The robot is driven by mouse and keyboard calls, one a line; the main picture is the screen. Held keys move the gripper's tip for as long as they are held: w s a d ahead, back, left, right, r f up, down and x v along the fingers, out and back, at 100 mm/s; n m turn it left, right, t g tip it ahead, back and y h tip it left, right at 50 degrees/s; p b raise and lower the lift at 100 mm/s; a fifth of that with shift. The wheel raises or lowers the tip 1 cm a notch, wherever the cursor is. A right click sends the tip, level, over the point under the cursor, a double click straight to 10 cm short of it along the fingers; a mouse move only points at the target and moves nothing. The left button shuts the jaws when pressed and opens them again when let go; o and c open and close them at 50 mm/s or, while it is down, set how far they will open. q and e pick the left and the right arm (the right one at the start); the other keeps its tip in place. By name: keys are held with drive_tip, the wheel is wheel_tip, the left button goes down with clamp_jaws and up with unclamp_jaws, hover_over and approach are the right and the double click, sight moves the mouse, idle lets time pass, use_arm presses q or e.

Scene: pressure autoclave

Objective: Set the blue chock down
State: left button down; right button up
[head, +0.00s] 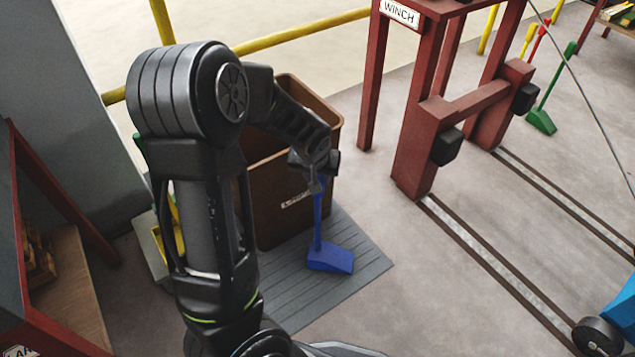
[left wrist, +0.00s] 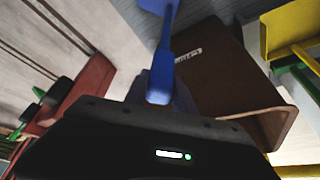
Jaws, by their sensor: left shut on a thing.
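The blue chock (head: 331,259) is a wedge with an upright blue handle. It appears at the front of the brown bin, over the grey slatted mat (head: 362,262). I cannot tell whether its base touches the mat. My left gripper (head: 316,184) is shut on the top of the handle. In the left wrist view the blue handle (left wrist: 162,62) runs up from between the fingers, and the wedge is mostly cut off by the top edge. My right gripper is not in view.
A brown labelled bin (head: 285,205) stands right behind the chock. Red winch frame (head: 415,150) and floor rails (head: 480,250) lie to the right. A green chock (head: 541,121) stands far right. A red shelf (head: 60,300) is at left. Floor right of the mat is clear.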

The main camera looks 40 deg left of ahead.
use_arm(q)
drive_tip(key=shift+f, duration=0.9)
drive_tip(key=shift+b, duration=0.3)
drive_tip(key=shift+f, duration=0.2)
drive_tip(key=c, duration=1)
unclamp_jaws()
drive_tip(key=shift+c, duration=0.2)
drive_tip(key=shift+s+r+p, duration=0.1)
drive_tip(key=shift+r+p, duration=0.2)
drive_tip(key=shift+r, duration=0.25)
drive_tip(key=p+v, duration=0.4)
drive_tip(key=v, duration=0.7)
